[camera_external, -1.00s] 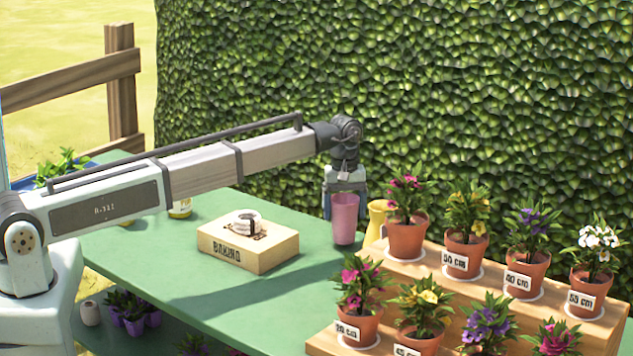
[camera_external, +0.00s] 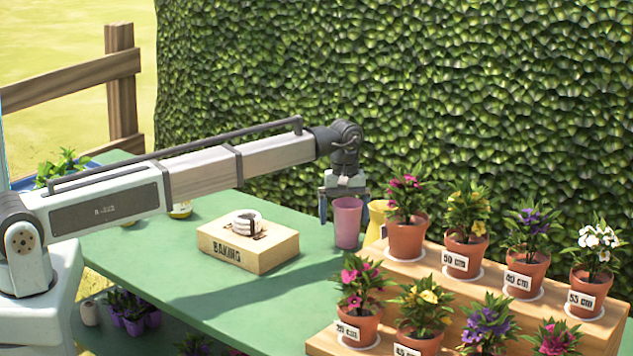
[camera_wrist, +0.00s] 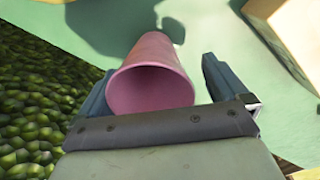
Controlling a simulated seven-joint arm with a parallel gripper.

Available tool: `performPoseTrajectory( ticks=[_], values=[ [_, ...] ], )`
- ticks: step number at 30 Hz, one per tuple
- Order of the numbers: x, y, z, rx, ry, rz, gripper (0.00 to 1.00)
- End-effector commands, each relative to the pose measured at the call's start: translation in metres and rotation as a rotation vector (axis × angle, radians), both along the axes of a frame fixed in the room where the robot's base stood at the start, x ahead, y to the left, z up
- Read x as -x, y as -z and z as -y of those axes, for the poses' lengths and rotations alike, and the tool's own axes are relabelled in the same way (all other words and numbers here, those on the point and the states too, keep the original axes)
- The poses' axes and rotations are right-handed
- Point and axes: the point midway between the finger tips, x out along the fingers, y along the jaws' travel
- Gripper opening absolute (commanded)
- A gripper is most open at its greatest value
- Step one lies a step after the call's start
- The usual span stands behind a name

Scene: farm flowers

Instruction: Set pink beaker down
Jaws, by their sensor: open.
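The pink beaker (camera_external: 347,224) stands upright on the green table (camera_external: 190,265) at its far side, just left of the flower stand. In the wrist view the pink beaker (camera_wrist: 153,80) shows its open mouth towards me and lies between my two fingers. My gripper (camera_external: 343,208) is above and around the beaker, pointing down. In the wrist view my gripper (camera_wrist: 155,85) has its fingers spread, with a gap beside the beaker on the right; the left finger is close to it.
A yellow jug (camera_external: 376,222) stands close to the right of the beaker. A stepped wooden stand (camera_external: 400,268) with several potted flowers fills the right. A wooden box (camera_external: 247,248) sits to the left. A hedge (camera_external: 450,90) rises behind. The table front is clear.

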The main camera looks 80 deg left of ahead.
Motion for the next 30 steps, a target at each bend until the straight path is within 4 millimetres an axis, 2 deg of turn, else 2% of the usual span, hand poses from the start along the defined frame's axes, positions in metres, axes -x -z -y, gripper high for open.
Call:
performPoseTrajectory(
  ticks=[5,15,21,30],
  values=[
    [-0.001,-0.016,0.000,-0.001,0.000,0.002,1.00],
    [-0.001,-0.078,0.000,-0.001,0.000,0.002,1.00],
    [-0.001,-0.107,0.000,-0.001,0.000,0.001,1.00],
    [0.000,-0.122,0.000,0.000,0.000,0.000,1.00]
  ],
)
